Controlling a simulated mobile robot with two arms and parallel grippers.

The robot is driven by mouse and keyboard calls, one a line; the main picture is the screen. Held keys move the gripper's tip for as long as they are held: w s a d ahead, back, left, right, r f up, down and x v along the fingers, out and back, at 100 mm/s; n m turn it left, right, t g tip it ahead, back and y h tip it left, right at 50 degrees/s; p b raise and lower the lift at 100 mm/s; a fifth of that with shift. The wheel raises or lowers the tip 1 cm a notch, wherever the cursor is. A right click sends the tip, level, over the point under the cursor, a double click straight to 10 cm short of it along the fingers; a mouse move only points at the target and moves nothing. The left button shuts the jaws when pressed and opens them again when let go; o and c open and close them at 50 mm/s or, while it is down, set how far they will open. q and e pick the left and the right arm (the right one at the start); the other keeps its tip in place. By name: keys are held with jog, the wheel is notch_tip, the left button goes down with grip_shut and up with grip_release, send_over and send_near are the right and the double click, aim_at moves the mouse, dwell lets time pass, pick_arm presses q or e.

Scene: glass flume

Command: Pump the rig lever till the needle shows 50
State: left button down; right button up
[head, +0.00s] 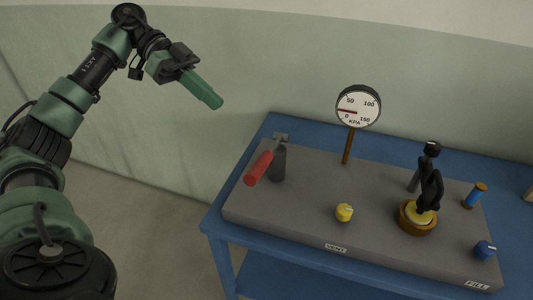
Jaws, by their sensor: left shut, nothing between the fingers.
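The rig lever has a red grip (258,169) that slants down to the left from a metal pivot above a dark grey post (279,164). It stands at the left end of the grey rig base (300,220). The round KPA gauge (358,106) stands on a brown stem at the back of the base. Its red needle (347,111) points left, between the 0 and 50 marks, well short of 50. My left gripper (212,99) is shut and empty, up in the air left of and above the lever, apart from it. My right gripper is not in view.
A yellow knob (344,212) sits behind the VENT label (336,248). A blue knob (484,249) is by the FILL label (477,285). A black upright fitting (431,187) on a round brown base and a blue cylinder (473,198) stand right. The blue table (222,215) has a clear left edge.

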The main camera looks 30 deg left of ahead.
pick_arm(q)
send_near(260, 167)
jog(key=w+d, duration=0.3)
jog(key=shift+s+d+f, duration=0.15)
jog(key=shift+d+f, duration=0.1)
jog(key=shift+f, duration=0.3)
jog(key=shift+s+d+f, duration=0.15)
jog(key=shift+d+f, duration=0.05)
jog(key=shift+f, duration=0.35)
jog(key=shift+s+d+f, duration=0.15)
jog(key=shift+d+f, duration=0.1)
jog(key=shift+f, duration=0.3)
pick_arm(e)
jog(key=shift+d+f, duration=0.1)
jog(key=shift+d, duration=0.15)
pick_arm(q)
jog(key=shift+w, duration=0.1)
